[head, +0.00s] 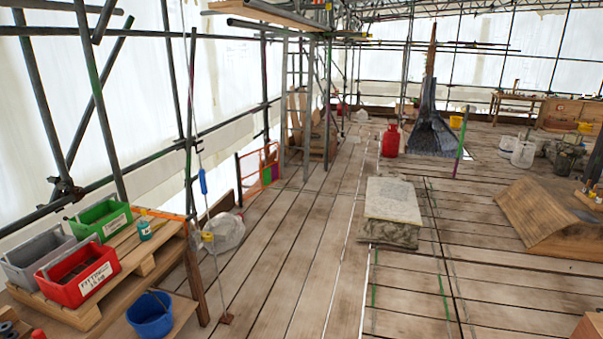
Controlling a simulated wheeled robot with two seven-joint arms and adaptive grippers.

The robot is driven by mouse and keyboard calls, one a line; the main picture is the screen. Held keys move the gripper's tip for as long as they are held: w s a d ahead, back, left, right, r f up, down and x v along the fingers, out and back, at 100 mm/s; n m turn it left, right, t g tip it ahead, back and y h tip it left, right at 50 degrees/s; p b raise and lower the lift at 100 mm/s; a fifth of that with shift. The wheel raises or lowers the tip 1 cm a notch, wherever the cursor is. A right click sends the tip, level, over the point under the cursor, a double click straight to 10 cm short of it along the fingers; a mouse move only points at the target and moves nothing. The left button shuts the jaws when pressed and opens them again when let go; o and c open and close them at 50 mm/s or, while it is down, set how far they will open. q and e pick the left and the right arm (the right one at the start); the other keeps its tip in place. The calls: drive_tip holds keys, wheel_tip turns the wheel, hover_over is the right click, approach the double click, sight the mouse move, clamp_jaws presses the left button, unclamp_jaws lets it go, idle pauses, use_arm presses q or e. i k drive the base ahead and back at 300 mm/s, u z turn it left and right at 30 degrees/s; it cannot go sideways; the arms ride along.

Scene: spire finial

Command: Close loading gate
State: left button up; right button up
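An orange-framed gate (259,168) stands at the left edge of the boarded deck, in front of the scaffold tower. It is small and far from me, and colored panels show at its right part. I cannot tell whether it is open or shut. A dark upright post (238,180) stands at its left end. Neither of my grippers is in view.
A wooden bench holds red (78,275), green (101,219) and grey (36,257) bins at the near left. A thin pole (206,220) stands beside it. A stone block (393,201) sits mid-deck. A red canister (390,140) stands farther back. Bare boards (290,240) lie between bench and block.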

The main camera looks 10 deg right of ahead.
sight(275, 168)
drive_tip(key=z, duration=0.15)
drive_tip(key=i, duration=7.7)
drive_tip(key=u, duration=0.25)
drive_tip(key=i, duration=2.1)
drive_tip(key=u, duration=0.2)
